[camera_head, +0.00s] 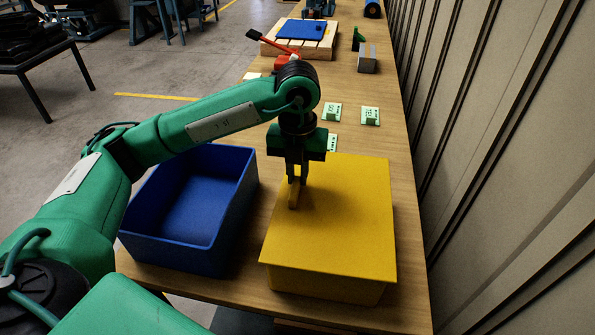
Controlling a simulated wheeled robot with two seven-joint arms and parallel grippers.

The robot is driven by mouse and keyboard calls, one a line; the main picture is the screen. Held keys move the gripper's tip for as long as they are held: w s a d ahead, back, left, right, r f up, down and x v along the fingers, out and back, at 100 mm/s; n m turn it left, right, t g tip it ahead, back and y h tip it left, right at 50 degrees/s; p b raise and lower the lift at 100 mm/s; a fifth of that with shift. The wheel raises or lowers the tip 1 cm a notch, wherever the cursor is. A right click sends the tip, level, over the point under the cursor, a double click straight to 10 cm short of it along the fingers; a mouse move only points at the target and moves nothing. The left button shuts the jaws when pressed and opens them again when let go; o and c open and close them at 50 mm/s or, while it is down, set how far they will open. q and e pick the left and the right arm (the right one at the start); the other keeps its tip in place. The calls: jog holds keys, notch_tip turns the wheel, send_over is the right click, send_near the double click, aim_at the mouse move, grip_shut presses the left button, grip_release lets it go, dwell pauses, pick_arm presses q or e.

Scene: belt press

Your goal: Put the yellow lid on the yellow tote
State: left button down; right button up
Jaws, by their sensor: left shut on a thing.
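The yellow lid (335,220) is a flat yellow panel lying over the top of the yellow tote (325,285) on the right of the wooden table. The lid's left front corner sticks out a little past the tote wall. I cannot tell whether it sits flush on the rim all round. My left gripper (293,195) points down at the left part of the lid, shut on a small upright yellow piece there that looks like the lid's handle. The fingers partly hide this piece. My right gripper is not in view.
An empty, open blue tote (192,243) stands close on the left. Small green cards (331,112) lie behind the yellow tote. Farther back are a metal block (367,60) and a wooden board with a blue plate (302,29). A panelled wall (500,130) runs along the right.

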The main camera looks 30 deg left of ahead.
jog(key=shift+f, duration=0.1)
pick_arm(q)
jog(key=c, duration=1.3)
grip_release()
jog(key=shift+f, duration=0.15)
jog(key=shift+c, duration=0.2)
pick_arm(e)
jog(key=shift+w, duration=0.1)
pick_arm(q)
jog(key=shift+w+d+r, duration=0.1)
jog(key=shift+r, duration=0.2)
notch_tip(320, 180, up, 14)
jog(key=shift+a+f, duration=0.25)
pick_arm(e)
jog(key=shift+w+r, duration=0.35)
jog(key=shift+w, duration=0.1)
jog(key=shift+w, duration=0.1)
